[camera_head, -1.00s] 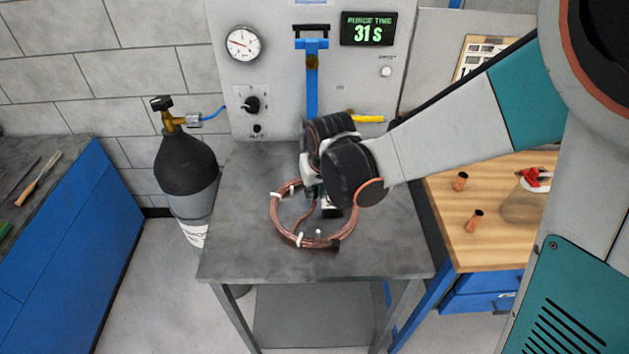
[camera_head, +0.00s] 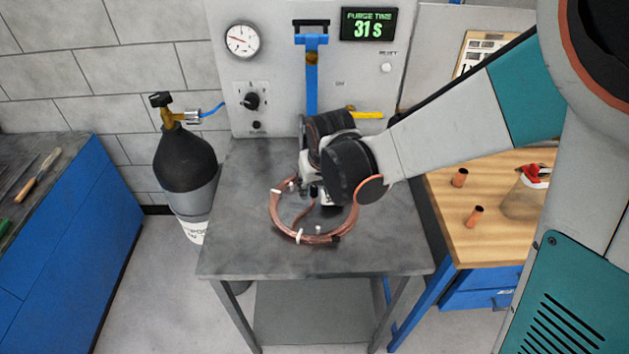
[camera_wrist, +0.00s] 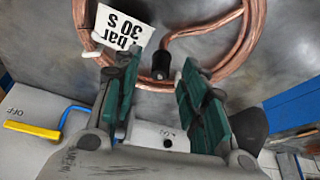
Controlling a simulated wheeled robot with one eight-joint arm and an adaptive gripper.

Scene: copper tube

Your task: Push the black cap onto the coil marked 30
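The copper coil (camera_head: 274,213) lies on the grey metal table, and its ring also shows in the wrist view (camera_wrist: 253,40). Its white tag (camera_wrist: 124,27) reads "bar" and "30 S" upside down there. A black cap (camera_wrist: 160,66) sits at the inner end of the coil's tube; I cannot tell how far it is pushed on. My gripper (camera_wrist: 160,78) is open, with its green finger pads on either side of the cap and a gap on both sides. In the head view my wrist hides part of the coil.
A panel with a gauge (camera_head: 242,40) and a display (camera_head: 368,26) reading 31 S stands behind the table (camera_head: 250,262). A gas cylinder (camera_head: 184,160) stands left. A wooden bench (camera_head: 500,238) with copper pieces is at right. The table's front is clear.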

